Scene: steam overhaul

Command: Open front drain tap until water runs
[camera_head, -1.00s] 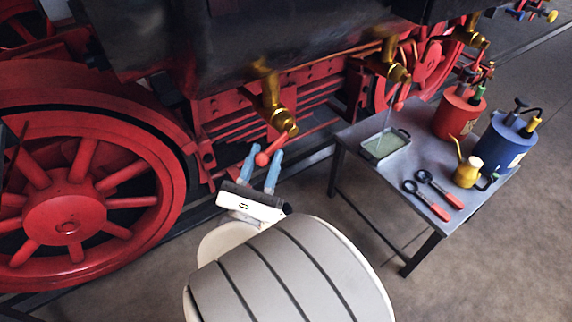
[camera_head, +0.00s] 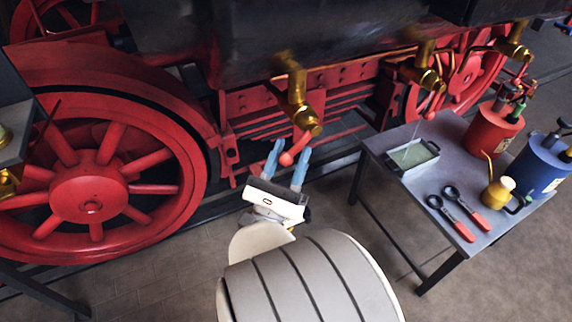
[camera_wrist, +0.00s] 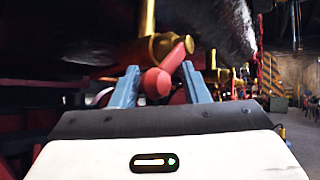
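A brass drain tap (camera_head: 299,108) hangs below the dark cylinder, above my gripper. Its red lever (camera_head: 299,147) slopes down and left to a round red knob (camera_head: 286,159). My gripper (camera_head: 289,152) is open, with its two blue fingers on either side of the knob. In the wrist view the red knob (camera_wrist: 155,82) sits between the fingers, with a gap on the right; I cannot tell whether the left finger touches it. I see no water at this tap. A second brass tap (camera_head: 426,75), farther right, has a thin pale stream below it.
A grey table (camera_head: 420,190) at right holds a shallow tray (camera_head: 425,163), red can (camera_head: 492,133), blue can (camera_head: 538,165), yellow oiler (camera_head: 495,193) and red-handled tools (camera_head: 465,230). A large red wheel (camera_head: 85,190) stands at left. Another table edge shows far left.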

